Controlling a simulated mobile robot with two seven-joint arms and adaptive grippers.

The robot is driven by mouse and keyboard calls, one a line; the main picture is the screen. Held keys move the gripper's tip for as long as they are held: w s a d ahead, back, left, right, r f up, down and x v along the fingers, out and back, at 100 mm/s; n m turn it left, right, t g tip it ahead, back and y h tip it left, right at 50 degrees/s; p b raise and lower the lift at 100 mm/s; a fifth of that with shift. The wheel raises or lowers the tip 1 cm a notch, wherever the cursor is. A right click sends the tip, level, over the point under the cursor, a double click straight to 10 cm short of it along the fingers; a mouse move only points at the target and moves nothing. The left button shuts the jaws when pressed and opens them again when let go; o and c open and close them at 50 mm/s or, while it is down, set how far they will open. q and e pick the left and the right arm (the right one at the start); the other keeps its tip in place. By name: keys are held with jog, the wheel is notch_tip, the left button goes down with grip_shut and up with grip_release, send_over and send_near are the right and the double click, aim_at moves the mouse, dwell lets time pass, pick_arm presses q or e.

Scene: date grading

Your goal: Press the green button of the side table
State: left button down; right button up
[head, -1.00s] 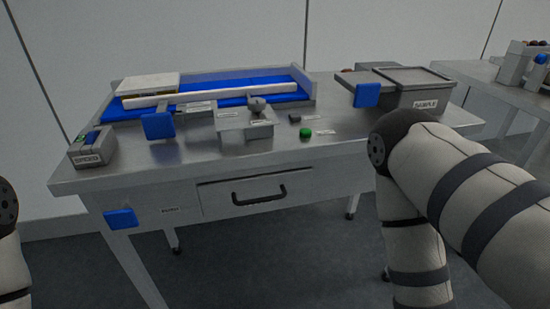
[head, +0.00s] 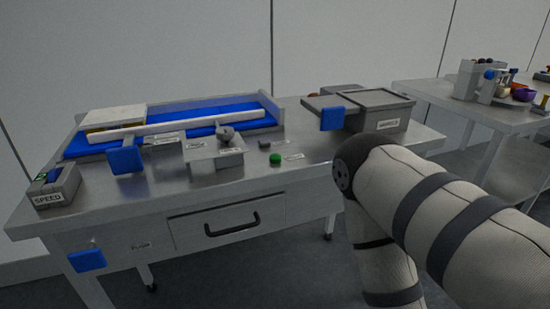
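A green button (head: 275,159) sits on the front part of the steel table (head: 140,200), with a small label beside it. A second table (head: 420,91) stands behind at the right; I cannot make out a green button on it. My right arm covers the lower right of the head view, and its gripper is not in view. My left arm and gripper are not in view.
The steel table carries a blue belt (head: 183,122), a grey SPEED box (head: 55,187) and a grey labelled bin (head: 385,118). A drawer handle (head: 232,226) juts from its front. An orange-purple bowl (head: 524,94) and other small items stand on the second table.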

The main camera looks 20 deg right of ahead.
grip_shut()
dwell(1.1)
